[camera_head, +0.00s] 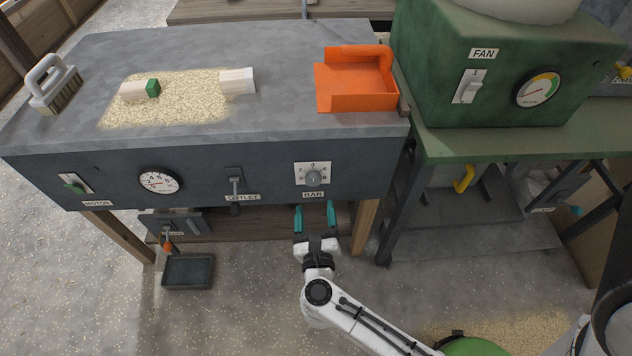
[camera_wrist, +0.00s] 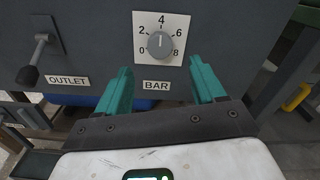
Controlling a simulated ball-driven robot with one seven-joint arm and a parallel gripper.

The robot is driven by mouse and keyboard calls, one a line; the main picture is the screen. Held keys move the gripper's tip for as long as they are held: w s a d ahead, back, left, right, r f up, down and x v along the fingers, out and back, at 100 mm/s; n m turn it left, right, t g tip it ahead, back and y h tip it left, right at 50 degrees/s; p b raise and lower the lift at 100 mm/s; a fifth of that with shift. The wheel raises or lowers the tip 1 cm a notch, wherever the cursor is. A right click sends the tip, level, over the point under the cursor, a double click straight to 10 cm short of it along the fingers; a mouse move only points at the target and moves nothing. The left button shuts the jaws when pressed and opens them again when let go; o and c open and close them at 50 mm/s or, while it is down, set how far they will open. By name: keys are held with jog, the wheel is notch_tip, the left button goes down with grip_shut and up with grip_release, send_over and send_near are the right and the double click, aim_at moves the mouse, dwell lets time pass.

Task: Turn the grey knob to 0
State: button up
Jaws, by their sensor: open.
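The grey knob (camera_head: 313,178) sits on a white dial plate on the dark front panel, above the BAR label. In the wrist view the knob (camera_wrist: 160,42) is ringed by the numbers 0, 2, 4, 6 and 8, with 0 at the lower left. Its pointer mark stands about upright, near 4. My gripper (camera_head: 315,208) is open and empty, just below the dial and apart from it. In the wrist view its two teal fingers (camera_wrist: 162,84) stand on either side of the BAR label, below the knob.
Left of the dial is the OUTLET lever (camera_wrist: 39,50), jutting from the panel; it also shows in the head view (camera_head: 235,185). A round gauge (camera_head: 159,182) and MOTOR switch (camera_head: 75,184) are farther left. An orange tray (camera_head: 340,101) lies on the bench top. A green FAN cabinet (camera_head: 430,85) stands right.

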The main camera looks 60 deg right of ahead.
aim_at(313, 182)
jog(key=x, duration=0.8)
jog(key=shift+w+d, duration=0.3)
jog(key=c, duration=1.1)
